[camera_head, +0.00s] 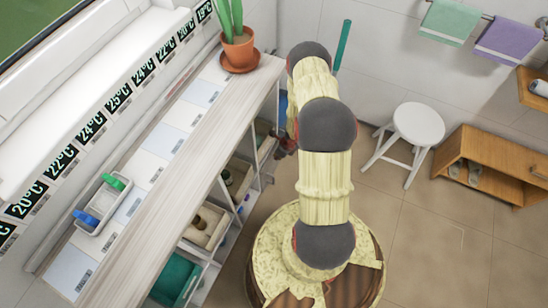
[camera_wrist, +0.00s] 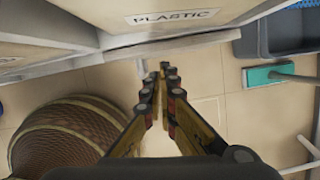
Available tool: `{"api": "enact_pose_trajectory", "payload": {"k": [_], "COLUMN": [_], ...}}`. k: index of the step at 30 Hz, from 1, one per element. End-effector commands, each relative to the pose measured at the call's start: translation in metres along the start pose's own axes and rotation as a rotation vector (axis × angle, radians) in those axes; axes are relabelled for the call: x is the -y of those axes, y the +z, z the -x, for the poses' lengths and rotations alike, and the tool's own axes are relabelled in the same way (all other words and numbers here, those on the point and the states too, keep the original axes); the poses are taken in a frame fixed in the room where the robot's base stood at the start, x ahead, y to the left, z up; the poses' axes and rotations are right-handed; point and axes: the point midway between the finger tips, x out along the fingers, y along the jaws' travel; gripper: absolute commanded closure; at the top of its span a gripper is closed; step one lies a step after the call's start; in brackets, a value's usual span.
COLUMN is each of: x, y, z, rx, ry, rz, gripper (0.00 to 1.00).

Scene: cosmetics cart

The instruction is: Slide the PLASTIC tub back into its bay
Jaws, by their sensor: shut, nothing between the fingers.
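The beige front of the PLASTIC tub (camera_wrist: 120,14) shows at the top of the wrist view, with its white label legible. The top of the frame cuts the tub off, and I cannot tell how far out of its bay it is. A pale shelf edge (camera_wrist: 180,42) runs just below the front. My gripper (camera_wrist: 163,70) is shut and empty, its fingertips below that edge in the picture and apart from the label. In the head view my gripper (camera_head: 284,146) is partly hidden beside the shelf's far bays, and I cannot tell which bay holds the PLASTIC tub.
A grey bin (camera_wrist: 285,32) and a teal mop head (camera_wrist: 268,74) are at the right. Head view: nearer bays hold a beige tub (camera_head: 208,226) and a teal tub (camera_head: 176,278). A white stool (camera_head: 418,124) stands right.

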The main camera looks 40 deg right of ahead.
Motion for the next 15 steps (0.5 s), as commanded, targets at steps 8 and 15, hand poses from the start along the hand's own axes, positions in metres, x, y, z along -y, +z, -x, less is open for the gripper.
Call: {"api": "enact_pose_trajectory", "payload": {"k": [8,15], "x": [0.0,-0.001], "y": [0.003,0.002], "z": [0.068,0.095], "rx": [0.001,0.0], "ry": [-0.002,0.0], "rz": [-0.002,-0.001], "gripper": [1.0,1.0]}}
